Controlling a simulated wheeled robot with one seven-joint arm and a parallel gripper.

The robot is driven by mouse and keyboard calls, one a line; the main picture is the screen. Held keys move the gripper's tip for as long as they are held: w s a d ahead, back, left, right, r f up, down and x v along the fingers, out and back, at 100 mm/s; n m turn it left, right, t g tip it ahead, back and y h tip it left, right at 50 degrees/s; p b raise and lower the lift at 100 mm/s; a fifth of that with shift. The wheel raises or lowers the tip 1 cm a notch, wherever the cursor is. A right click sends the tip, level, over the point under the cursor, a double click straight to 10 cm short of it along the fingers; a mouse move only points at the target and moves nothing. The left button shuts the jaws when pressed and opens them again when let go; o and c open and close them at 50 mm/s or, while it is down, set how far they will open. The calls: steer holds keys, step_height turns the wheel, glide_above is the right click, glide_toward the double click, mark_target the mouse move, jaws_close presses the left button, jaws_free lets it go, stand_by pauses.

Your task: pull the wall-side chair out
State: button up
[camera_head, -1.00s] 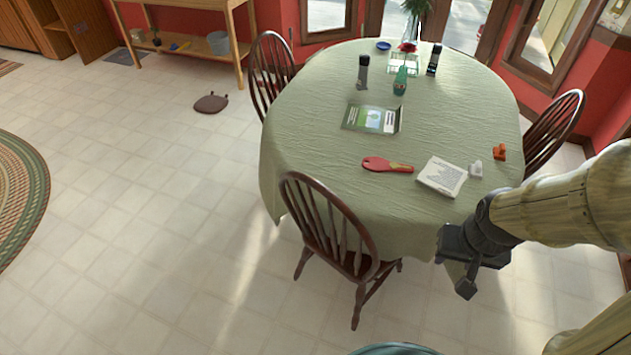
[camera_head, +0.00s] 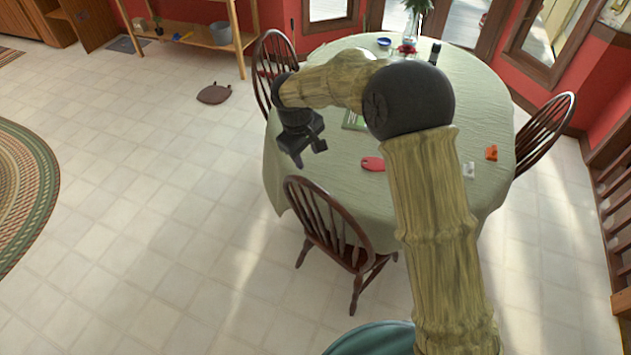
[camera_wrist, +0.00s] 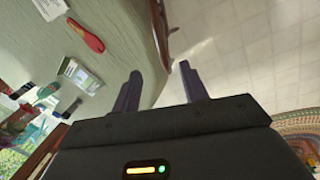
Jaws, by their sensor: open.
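Three dark brown spindle-back chairs stand around the table. The right chair (camera_head: 543,133) is beside the red wall and windows. The back-left chair (camera_head: 272,62) is also near a red wall, partly behind the table and my arm. The near chair (camera_head: 330,228) faces the table, its back toward me. The frames do not settle which is the wall-side one. My gripper (camera_head: 308,155) is open and empty above the table's left edge, between the near and back-left chairs, touching neither. In the wrist view, my gripper (camera_wrist: 160,76) has its fingers apart over the table edge and floor.
The table (camera_head: 490,100) has a green cloth and holds a red item (camera_head: 372,164), an orange item (camera_head: 491,152) and a vase. A brown cushion (camera_head: 214,93) lies on the floor at left. Tiled floor left of the table is mostly clear.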

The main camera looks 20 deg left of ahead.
stand_by(0.3)
steer(key=p, duration=0.6)
glide_toward(316, 189)
steer(key=f, duration=0.3)
steer(key=w+f, duration=0.1)
steer(key=f, duration=0.5)
steer(key=shift+w+d, duration=0.3)
steer(key=shift+d, duration=0.1)
jaws_close()
